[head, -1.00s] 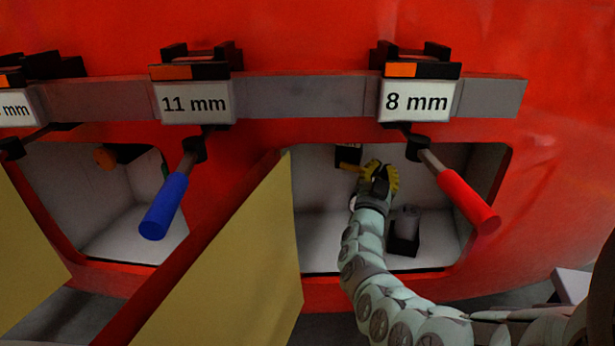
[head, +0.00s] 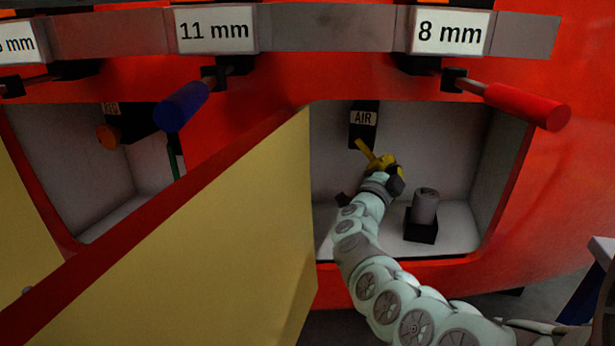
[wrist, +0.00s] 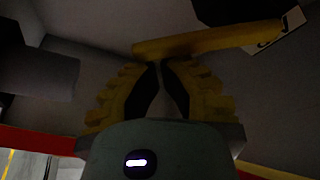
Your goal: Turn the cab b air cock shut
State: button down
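The air cock's yellow handle (head: 366,150) slants below a black mount (head: 364,132) with a white AIR label (head: 363,118) inside the right opening. No cab letter is readable. My gripper (head: 374,160) is inside this opening, at the lower right end of the handle. In the wrist view the handle (wrist: 205,43) runs across just beyond the tips of my gripper (wrist: 161,63). The yellow fingers converge with their tips almost together, and nothing shows between them. The tips are at or very near the handle; contact is unclear. My gripper hides part of the handle in the head view.
A grey cylinder on a black block (head: 422,212) stands right of my gripper. A yellow door panel (head: 230,230) stands at the opening's left. A red handle (head: 527,106) juts out above right, a blue one (head: 182,107) at left. Another opening (head: 100,160) lies further left.

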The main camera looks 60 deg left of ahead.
jog(key=shift+s+a+f+m+h+b, duration=0.2)
jog(key=shift+s+a+f+m+b, duration=0.25)
jog(key=shift+f+m+b, duration=0.35)
jog(key=shift+s+a+f+m+h+b, duration=0.2)
jog(key=shift+s+a+f+m+b, duration=0.25)
jog(key=shift+b, duration=0.55)
jog(key=shift+a+f, duration=0.15)
